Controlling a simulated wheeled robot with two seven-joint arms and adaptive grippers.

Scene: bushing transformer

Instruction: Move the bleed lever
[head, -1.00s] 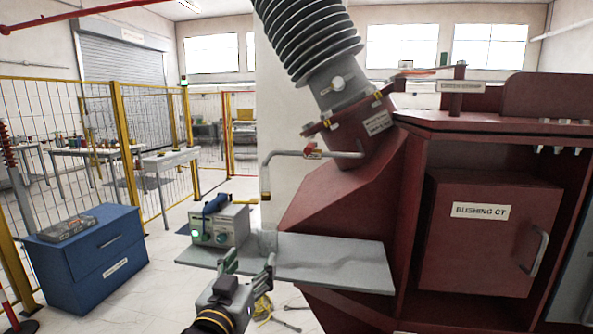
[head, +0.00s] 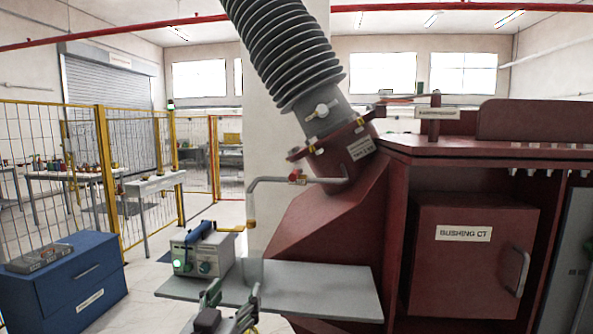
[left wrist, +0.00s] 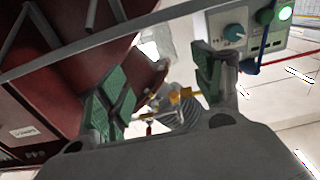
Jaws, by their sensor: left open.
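A bent grey pipe (head: 262,181) comes out of the dark red turret below the ribbed bushing. A small red lever (head: 297,177) sits on this pipe, likely the bleed lever; I read no label on it. In the left wrist view, small red and yellow fittings (left wrist: 150,128) show between the fingers, beyond them. My left gripper (head: 232,293) is low in the head view, in front of the grey shelf, below the pipe and apart from it. In the left wrist view its green-padded fingers (left wrist: 165,88) are spread, with nothing between them. My right gripper is out of view.
The red cabinet (head: 465,258), marked BUSHING CT, is at right. A blue drawer chest (head: 65,285) and yellow fence (head: 103,180) are at left.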

